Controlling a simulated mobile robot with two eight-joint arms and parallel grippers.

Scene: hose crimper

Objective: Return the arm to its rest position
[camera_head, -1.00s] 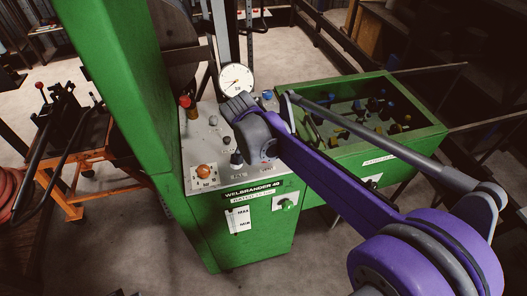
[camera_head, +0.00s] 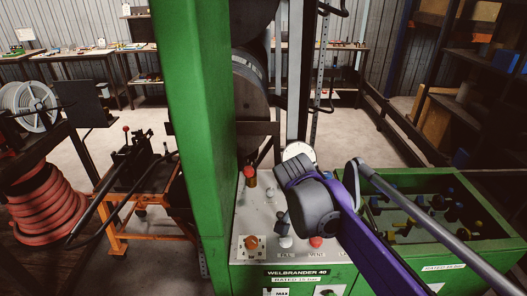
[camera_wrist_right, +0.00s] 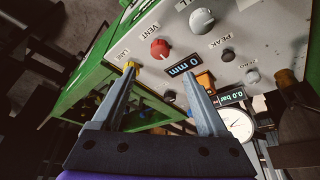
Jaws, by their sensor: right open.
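My right arm (camera_head: 375,245), purple with a dark grey wrist joint (camera_head: 312,207), comes in from the right in the head view. It reaches in front of the green crimper's grey control panel (camera_head: 263,212). The panel fills the upper part of that view, with a red VENT knob (camera_wrist_right: 160,49), a grey knob (camera_wrist_right: 202,20) and a display reading 0 mm (camera_wrist_right: 184,65). My left gripper is in neither view.
The crimper's green column (camera_head: 195,120) rises left of the panel. A green bin (camera_head: 405,188) with fittings stands on the right, behind my arm. A round gauge (camera_wrist_right: 238,123) is near my right finger. An orange cart (camera_head: 115,225) and red hose coil (camera_head: 45,205) are left.

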